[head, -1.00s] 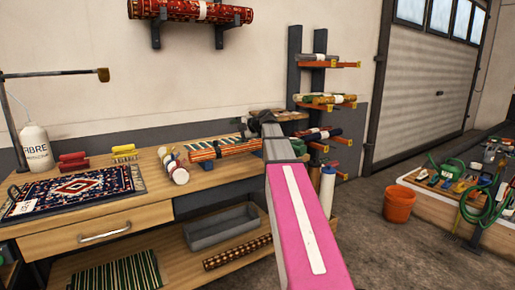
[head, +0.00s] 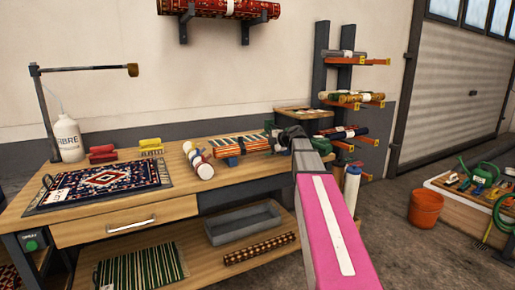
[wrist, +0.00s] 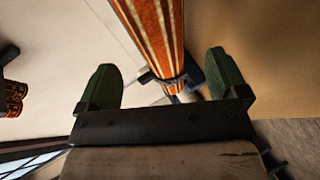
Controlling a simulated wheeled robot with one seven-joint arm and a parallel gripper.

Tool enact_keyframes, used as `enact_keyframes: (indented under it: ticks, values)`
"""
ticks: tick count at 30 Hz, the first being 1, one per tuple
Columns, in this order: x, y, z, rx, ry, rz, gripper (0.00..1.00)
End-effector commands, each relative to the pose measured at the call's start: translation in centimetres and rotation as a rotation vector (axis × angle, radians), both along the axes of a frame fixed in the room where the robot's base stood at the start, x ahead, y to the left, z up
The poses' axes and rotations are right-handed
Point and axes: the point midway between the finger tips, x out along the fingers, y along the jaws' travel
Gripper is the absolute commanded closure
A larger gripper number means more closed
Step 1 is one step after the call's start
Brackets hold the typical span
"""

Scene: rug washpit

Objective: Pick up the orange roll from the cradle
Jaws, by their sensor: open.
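The orange roll (head: 242,146), striped with white and dark bands, lies on the workbench in a dark blue cradle (head: 232,162). My gripper (head: 275,134) is at the roll's right end in the head view, partly hidden by my own arm. In the wrist view the gripper's two green fingers (wrist: 163,65) are spread wide. The roll (wrist: 152,30) runs from the top edge down into the space between them, with visible gaps on both sides. Part of the blue cradle (wrist: 195,76) shows beside it. I cannot tell how far the fingers are above the roll.
A white roll (head: 198,160) lies just left of the cradle. A rack with rolls (head: 350,97) stands right, an orange bucket (head: 425,208) on the floor.

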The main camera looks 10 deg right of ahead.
Motion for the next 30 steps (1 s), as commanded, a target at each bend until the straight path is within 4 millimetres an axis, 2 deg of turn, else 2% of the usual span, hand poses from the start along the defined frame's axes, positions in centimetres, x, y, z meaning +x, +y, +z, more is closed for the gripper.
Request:
enact_keyframes:
  ticks: [12,20,21,23,27,30]
  values:
    - [3.9,3.5,-2.2,-0.001,0.001,0.000,0.08]
    - [4.0,3.7,-2.4,0.000,0.000,-0.001,0.08]
    - [4.0,3.7,-2.4,0.000,0.000,-0.001,0.15]
    - [4.0,3.7,-2.4,0.000,0.000,0.000,0.34]
    - [4.0,3.7,-2.3,0.000,0.000,0.000,0.79]
    - [4.0,3.7,-2.3,0.001,-0.001,0.000,0.79]
